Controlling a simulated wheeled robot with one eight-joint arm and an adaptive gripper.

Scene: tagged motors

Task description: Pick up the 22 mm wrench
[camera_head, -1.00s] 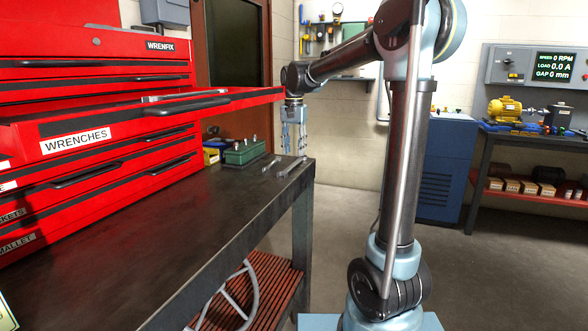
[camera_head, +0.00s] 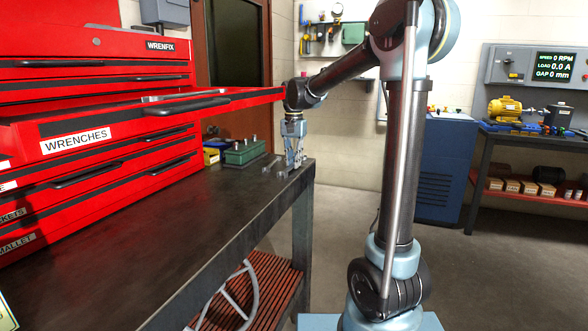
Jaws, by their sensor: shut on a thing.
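Two silvery wrenches lie near the far right corner of the dark workbench (camera_head: 150,230). My gripper (camera_head: 294,163) points down at the bench top and is shut on the right-hand wrench (camera_head: 284,173). The fingers hide part of this wrench. The left-hand wrench (camera_head: 267,168) lies just to the left, apart from the fingers. Both are too small for any size marking to be read, so I cannot tell which is the 22 mm one.
A green box with upright pieces (camera_head: 243,152) stands left of the wrenches, with a yellow box (camera_head: 211,156) beside it. The red tool chest (camera_head: 110,160) has its WRENCHES drawer (camera_head: 80,141) pulled out over the bench. The front of the bench top is clear.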

